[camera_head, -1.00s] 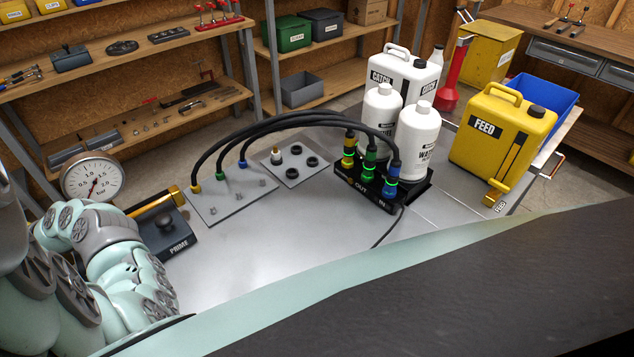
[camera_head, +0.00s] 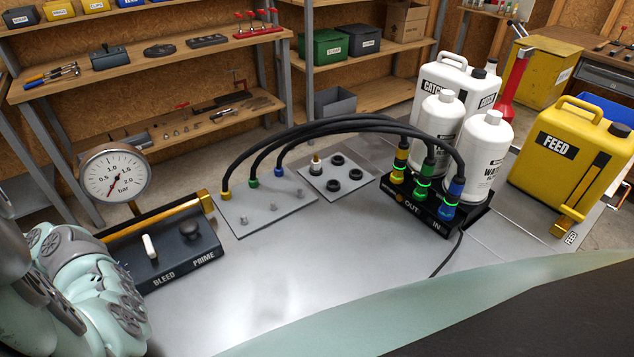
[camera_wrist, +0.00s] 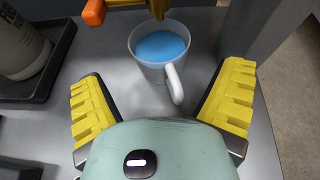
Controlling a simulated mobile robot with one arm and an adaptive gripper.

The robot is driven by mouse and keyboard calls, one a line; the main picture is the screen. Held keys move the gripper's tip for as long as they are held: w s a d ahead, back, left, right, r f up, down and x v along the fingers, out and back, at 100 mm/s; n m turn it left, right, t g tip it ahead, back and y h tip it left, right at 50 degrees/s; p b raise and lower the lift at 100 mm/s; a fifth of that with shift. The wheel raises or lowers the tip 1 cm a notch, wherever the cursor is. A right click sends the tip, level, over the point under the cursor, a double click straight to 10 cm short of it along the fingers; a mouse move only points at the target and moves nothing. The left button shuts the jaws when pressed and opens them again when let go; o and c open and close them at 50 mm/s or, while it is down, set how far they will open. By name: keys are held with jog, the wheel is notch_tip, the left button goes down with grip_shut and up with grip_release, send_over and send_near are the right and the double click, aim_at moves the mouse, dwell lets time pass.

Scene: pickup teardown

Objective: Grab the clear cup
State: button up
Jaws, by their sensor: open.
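A clear cup (camera_wrist: 147,71) with blue liquid in it and a white handle stands upright on a grey surface in the wrist view. Its handle points toward the lower right, toward my gripper. My gripper (camera_wrist: 165,100) is open, with one yellow-padded finger on each side of the picture. The cup is ahead of the fingers, roughly between them, and neither finger visibly touches it. A brass spout with an orange part (camera_wrist: 94,12) is just above the cup's far rim. I cannot make out the cup or the gripper in the head view.
In the wrist view a bottle (camera_wrist: 22,45) in a dark tray stands at the left, and a grey post is at the upper right. In the head view the bench (camera_head: 300,265) holds a gauge panel (camera_head: 165,255), hoses, white bottles (camera_head: 490,150) and a yellow FEED can (camera_head: 565,155).

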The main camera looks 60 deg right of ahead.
jog(key=x, duration=0.4)
jog(key=shift+w+a+r, duration=0.1)
jog(key=shift+a, duration=0.35)
jog(key=shift+a+f, duration=0.2)
jog(key=shift+w, duration=0.1)
jog(key=c, duration=1.1)
jog(key=shift+o, duration=0.2)
jog(key=shift+r, duration=0.15)
